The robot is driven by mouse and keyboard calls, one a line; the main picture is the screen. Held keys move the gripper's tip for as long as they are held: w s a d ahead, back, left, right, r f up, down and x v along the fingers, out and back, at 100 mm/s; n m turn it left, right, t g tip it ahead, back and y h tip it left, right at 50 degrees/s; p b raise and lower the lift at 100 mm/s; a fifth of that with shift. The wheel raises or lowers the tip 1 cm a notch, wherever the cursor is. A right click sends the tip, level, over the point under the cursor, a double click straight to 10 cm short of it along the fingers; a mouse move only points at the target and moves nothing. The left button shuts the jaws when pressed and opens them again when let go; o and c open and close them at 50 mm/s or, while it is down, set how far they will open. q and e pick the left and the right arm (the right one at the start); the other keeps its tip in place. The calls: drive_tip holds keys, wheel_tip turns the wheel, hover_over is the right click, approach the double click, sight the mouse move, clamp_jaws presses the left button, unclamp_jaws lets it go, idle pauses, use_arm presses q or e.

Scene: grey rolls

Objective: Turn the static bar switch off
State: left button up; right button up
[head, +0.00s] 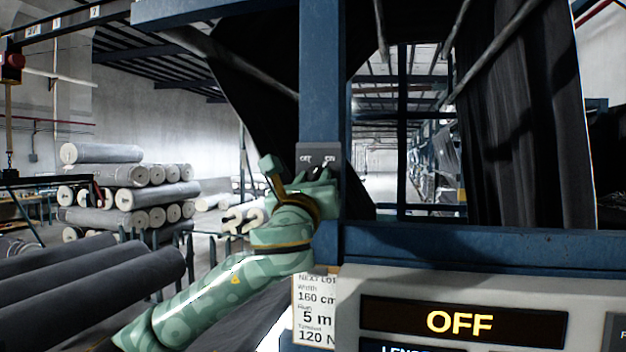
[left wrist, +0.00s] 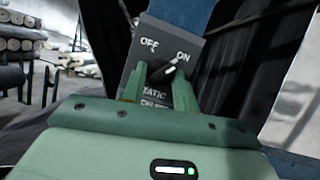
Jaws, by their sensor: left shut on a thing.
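The static bar switch is a dark grey box (head: 318,151) on a blue upright post in the head view. In the left wrist view its plate (left wrist: 133,83) carries the labels OFF at left, ON at right and STATIC below. Its black knob (left wrist: 164,76) has a white mark that points up and right, toward ON. My left gripper (head: 317,173) is at the box, and in the left wrist view its two green fingers (left wrist: 162,84) are shut on the knob, one on each side. The fingers hide part of the knob and lettering. My right gripper is not in view.
A console display (head: 464,322) at lower right reads OFF in yellow. A paper card (head: 316,308) hangs beside it. The blue post (head: 323,75) and crossbeam (head: 470,250) frame the switch. Grey rolls (head: 130,185) are stacked at left. Dark fabric hangs behind the post.

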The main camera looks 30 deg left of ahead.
use_arm(q)
drive_tip(key=n+g+y, duration=0.1)
drive_tip(key=n, duration=0.2)
drive_tip(key=n+g+y+p, duration=0.1)
drive_tip(key=n+y, duration=0.1)
drive_tip(key=n, duration=0.1)
drive_tip(key=shift+d+r, duration=0.1)
drive_tip(key=shift+d, duration=0.1)
drive_tip(key=n+g+p, duration=0.1)
drive_tip(key=n, duration=0.1)
drive_tip(key=n+y+p, duration=0.1)
drive_tip(key=n, duration=0.2)
drive_tip(key=shift+w+d+r+g+p, duration=0.1)
drive_tip(key=shift+r+g+p, duration=0.1)
drive_tip(key=shift+g+p, duration=0.15)
drive_tip(key=n+g+p, duration=0.1)
drive_tip(key=n, duration=0.1)
drive_tip(key=n+g+p, duration=0.1)
drive_tip(key=n+p, duration=0.1)
drive_tip(key=n, duration=0.1)
drive_tip(key=shift+d+r, duration=0.1)
drive_tip(key=shift+r, duration=0.05)
drive_tip(key=shift+n+g+p, duration=0.75)
drive_tip(key=shift+n+p, duration=0.9)
drive_tip(key=shift+n, duration=0.45)
drive_tip(key=o, duration=1)
drive_tip(key=shift+c, duration=0.2)
